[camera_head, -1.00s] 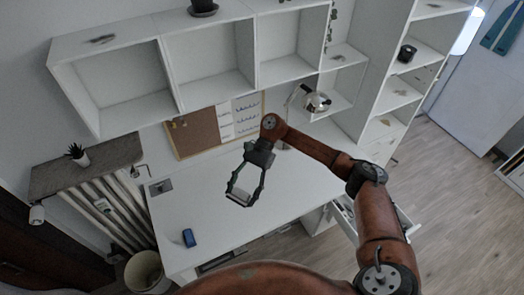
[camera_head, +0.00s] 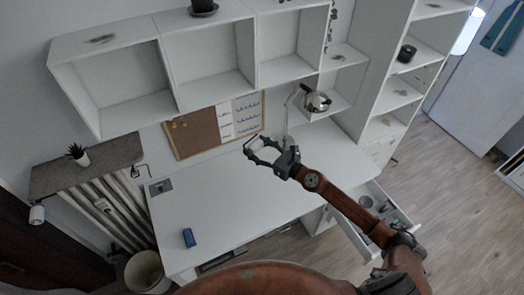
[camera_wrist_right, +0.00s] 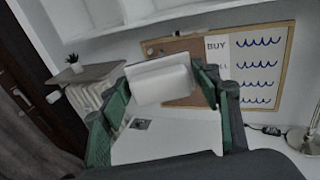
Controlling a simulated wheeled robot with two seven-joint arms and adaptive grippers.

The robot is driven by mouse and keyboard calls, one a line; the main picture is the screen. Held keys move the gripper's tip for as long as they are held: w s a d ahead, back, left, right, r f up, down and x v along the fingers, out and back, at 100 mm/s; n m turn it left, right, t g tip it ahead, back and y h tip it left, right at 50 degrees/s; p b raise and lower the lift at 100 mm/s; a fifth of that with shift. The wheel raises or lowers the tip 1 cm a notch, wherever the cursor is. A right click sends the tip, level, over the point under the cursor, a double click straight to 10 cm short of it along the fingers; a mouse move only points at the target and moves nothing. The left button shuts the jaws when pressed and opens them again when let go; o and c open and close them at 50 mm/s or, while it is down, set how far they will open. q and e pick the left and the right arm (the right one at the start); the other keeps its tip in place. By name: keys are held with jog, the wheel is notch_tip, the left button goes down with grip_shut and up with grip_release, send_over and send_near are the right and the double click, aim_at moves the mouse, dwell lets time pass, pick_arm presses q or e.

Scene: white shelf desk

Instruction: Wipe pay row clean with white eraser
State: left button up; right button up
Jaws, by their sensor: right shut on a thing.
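A cork-and-white board (camera_head: 215,123) leans at the back of the desk, below the wall shelves. In the right wrist view, its white part (camera_wrist_right: 258,68) bears several rows of blue wavy marks. The label BUY is readable at the top; a lower label is partly covered, and I cannot pick out a pay label. My right gripper (camera_head: 252,148) is shut on the white eraser (camera_wrist_right: 160,82), held between its fingertips in front of the board's lower part, seemingly apart from it. My left gripper is not in view.
A lamp (camera_head: 317,102) stands right of the board. An open drawer (camera_head: 385,208) juts out at right. Shelf boxes (camera_head: 205,62) hang above the board.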

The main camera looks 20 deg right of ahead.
jog(key=d+f+m+t+h, duration=0.2)
jog(key=d+h, duration=0.4)
jog(key=d, duration=0.6)
jog(key=shift+d+m+t, duration=0.35)
jog(key=shift+m+t, duration=0.55)
jog(key=shift+m, duration=0.3)
